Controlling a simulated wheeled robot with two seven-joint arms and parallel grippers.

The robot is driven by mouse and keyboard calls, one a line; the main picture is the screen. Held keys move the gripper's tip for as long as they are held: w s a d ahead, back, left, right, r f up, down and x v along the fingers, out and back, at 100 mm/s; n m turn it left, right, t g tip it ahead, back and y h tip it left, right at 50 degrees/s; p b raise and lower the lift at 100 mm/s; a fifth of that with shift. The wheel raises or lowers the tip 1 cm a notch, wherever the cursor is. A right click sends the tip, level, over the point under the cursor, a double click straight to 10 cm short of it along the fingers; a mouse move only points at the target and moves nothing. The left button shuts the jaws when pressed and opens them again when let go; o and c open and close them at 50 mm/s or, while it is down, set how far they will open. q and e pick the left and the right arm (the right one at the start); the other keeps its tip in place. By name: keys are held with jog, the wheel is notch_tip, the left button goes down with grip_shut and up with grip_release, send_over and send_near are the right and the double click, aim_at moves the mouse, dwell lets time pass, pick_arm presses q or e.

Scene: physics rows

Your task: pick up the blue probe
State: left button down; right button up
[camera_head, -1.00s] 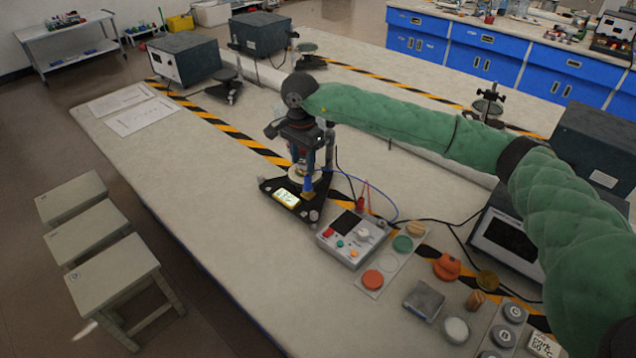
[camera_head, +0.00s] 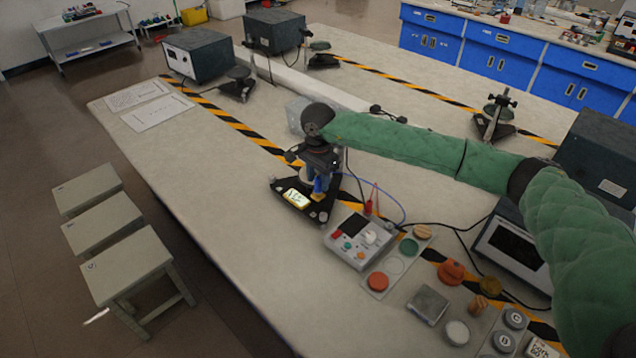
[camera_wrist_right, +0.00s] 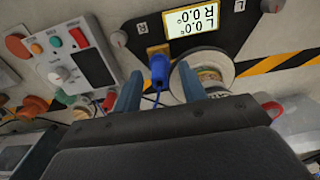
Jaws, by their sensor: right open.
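The blue probe (camera_wrist_right: 159,70) stands between and just ahead of the two fingers of my right gripper (camera_wrist_right: 159,88) in the right wrist view. Its blue body joins a yellow-tan piece at the black base plate (camera_wrist_right: 128,24). My right gripper is open, with a finger on each side of the probe and a gap visible. In the head view the probe (camera_head: 319,185) is small below my right gripper (camera_head: 321,171), partly hidden by it. A lit display (camera_head: 297,199) reading zeros in the wrist view sits on the same black base. My left gripper is not in view.
A round white-rimmed part (camera_wrist_right: 212,72) stands close beside the right finger in the wrist view. A grey control box (camera_head: 357,241) with a blue cable and a red-tipped lead is near the base.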

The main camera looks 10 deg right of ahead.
jog(key=shift+f, duration=0.3)
grip_shut()
jog(key=shift+r, duration=0.1)
